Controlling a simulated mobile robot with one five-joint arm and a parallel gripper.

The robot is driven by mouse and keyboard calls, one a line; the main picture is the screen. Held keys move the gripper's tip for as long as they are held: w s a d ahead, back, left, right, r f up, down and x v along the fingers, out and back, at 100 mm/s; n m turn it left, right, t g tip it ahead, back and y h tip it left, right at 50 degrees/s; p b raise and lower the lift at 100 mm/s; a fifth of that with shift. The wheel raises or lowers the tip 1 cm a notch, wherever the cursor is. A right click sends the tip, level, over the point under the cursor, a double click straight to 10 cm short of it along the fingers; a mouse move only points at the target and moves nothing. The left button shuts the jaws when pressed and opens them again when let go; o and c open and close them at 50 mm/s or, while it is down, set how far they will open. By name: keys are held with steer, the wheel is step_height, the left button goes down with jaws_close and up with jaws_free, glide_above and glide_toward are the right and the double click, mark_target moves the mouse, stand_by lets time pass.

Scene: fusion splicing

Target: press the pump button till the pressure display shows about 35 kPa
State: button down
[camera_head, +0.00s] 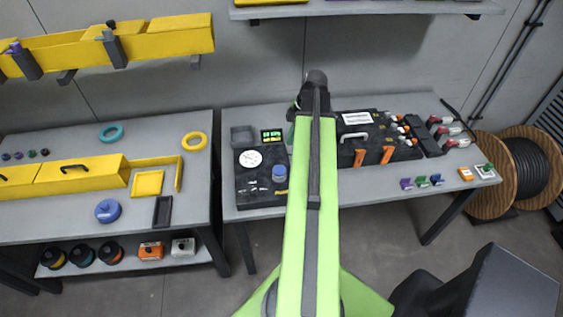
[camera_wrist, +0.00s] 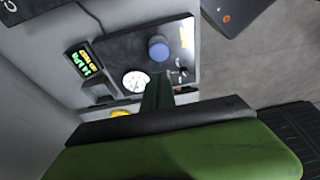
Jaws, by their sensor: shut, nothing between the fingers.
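A black panel (camera_head: 247,196) lies on the right bench, with a white round gauge (camera_head: 250,158) and a blue round-topped cylinder (camera_head: 279,173). The gauge (camera_wrist: 136,82) and blue cylinder (camera_wrist: 158,48) also show in the wrist view. A small lit display (camera_head: 271,135) stands behind the panel; in the wrist view the display (camera_wrist: 85,62) shows green and yellow characters too small to read surely. My gripper (camera_wrist: 157,92) is shut and empty, its tips in front of the panel, near the gauge and cylinder. I cannot tell which part is the pump button, or whether the fingers touch anything.
A dark block (camera_head: 242,136) stands beside the display. A shelf (camera_head: 360,8) overhangs the bench.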

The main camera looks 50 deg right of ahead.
mark_target(282, 169)
steer(key=b+x, duration=1.3)
steer(key=shift+s+d+f, duration=0.2)
steer(key=shift+d+f, duration=0.05)
steer(key=shift+f, duration=0.25)
steer(key=shift+f+b, duration=0.15)
steer(key=shift+b, duration=0.2)
step_height(282, 169, down, 3)
steer(key=b, duration=0.3)
steer(key=shift+s, duration=0.1)
steer(key=shift+a, duration=0.1)
steer(key=shift+r+p, duration=0.7)
steer(key=p+v, duration=1.2)
steer(key=v, duration=0.1)
steer(key=shift+w+a+r+p, duration=0.15)
steer(key=shift+w+a+p, duration=0.05)
steer(key=shift+w+p, duration=0.15)
